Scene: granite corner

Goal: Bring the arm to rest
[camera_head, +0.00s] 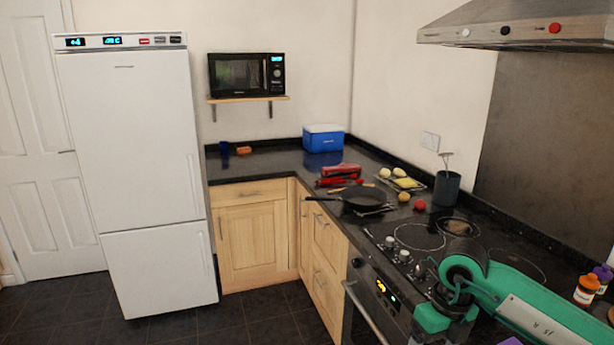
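My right arm (525,300), green with a dark round joint, comes in from the right edge at the bottom right. Its gripper end (440,322) points down in front of the stove's edge, near the knobs and the oven front. The fingertips are cut off or hidden at the bottom of the picture, so I cannot tell if they are open or shut. My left gripper is not in view.
The dark counter holds a frying pan (363,198), a blue cooler box (323,138), a red toolbox-like item (340,171), a utensil pot (446,188) and small bottles (587,289). A range hood (520,25) overhangs the stove. Open floor lies before the white fridge (140,170).

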